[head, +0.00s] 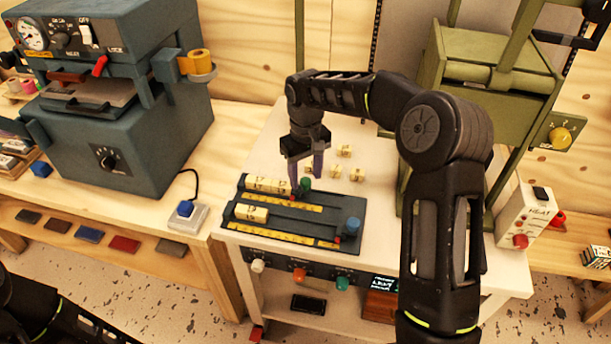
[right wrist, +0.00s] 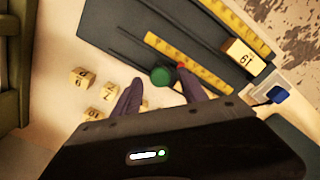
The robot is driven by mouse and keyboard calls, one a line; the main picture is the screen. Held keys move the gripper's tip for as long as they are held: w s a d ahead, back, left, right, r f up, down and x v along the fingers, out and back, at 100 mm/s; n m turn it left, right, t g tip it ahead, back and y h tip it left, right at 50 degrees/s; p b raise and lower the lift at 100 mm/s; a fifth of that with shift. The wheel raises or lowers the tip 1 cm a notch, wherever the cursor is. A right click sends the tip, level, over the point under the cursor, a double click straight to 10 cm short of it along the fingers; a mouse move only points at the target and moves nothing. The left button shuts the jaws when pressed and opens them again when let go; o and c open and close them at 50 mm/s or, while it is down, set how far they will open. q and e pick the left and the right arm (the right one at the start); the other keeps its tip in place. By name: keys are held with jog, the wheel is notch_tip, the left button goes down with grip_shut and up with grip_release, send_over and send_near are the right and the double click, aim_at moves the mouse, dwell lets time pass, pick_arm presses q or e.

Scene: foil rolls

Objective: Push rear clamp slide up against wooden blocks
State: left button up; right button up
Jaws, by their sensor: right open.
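The dark tray (head: 238,215) has two tracks with yellow strips. In the rear track, several wooden blocks (head: 265,184) stand in a row at the left. The rear clamp slide, with a green knob (head: 305,184) and a small red part, sits just right of them; I cannot tell whether it touches them. My right gripper (head: 306,172) points down at the green knob. In the right wrist view, its open fingers (right wrist: 160,90) stand on either side of the green knob (right wrist: 162,77). My left gripper is out of view.
The front track holds wooden blocks (head: 250,213) at left and a blue-knobbed slide (head: 352,226) at right. Several loose wooden blocks (head: 356,174) lie behind the tray. A white box with a blue button (head: 186,209) stands left; a green press (head: 440,70) stands behind right.

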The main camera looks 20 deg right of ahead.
aim_at(305, 180)
notch_tip(305, 180, up, 7)
jog(key=shift+r+b, duration=0.1)
jog(key=shift+b, duration=0.2)
dwell(0.5)
